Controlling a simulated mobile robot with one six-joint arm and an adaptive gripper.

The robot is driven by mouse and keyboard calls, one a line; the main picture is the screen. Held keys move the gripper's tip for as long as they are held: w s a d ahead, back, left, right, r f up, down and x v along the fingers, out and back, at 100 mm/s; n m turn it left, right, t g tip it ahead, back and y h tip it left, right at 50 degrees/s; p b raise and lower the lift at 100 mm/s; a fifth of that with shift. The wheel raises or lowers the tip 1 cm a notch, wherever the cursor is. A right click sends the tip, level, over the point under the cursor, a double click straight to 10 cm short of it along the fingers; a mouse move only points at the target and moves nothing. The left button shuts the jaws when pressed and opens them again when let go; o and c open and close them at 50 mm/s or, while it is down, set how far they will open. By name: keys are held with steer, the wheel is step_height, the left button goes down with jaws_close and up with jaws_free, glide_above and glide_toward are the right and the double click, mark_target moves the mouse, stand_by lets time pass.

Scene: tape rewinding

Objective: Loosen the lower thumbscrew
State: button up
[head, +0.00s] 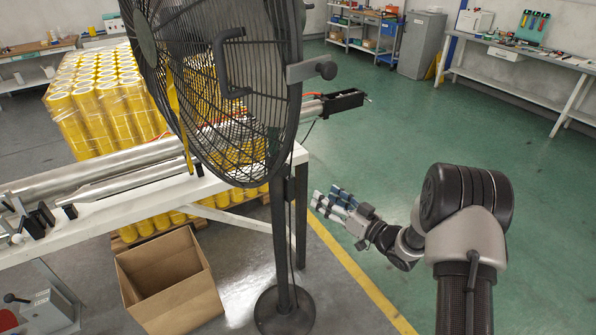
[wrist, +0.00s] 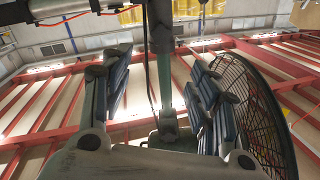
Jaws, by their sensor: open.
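A black pedestal fan (head: 225,85) stands in the middle of the head view on a dark pole (head: 283,225). I cannot make out a lower thumbscrew clearly on the pole in the head view. My gripper (head: 328,198) is open and empty, right of the pole and apart from it, fingers pointing left. In the wrist view the pole (wrist: 164,85) shows between the open fingers (wrist: 160,65), with a dark joint (wrist: 168,118) on it and the fan cage (wrist: 255,115) at the right.
A white-framed table (head: 90,225) with metal rollers stands behind and left of the pole. An open cardboard box (head: 170,290) is on the floor at left. Stacked yellow tape rolls (head: 100,95) stand behind. The green floor (head: 400,130) to the right is clear.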

mark_target(287, 171)
steer(key=b+x, duration=0.3)
steer(key=x, duration=1.4)
steer(key=shift+a+f, duration=0.1)
steer(key=shift+a, duration=0.1)
steer(key=c, duration=1.1)
steer(key=shift+o, duration=0.2)
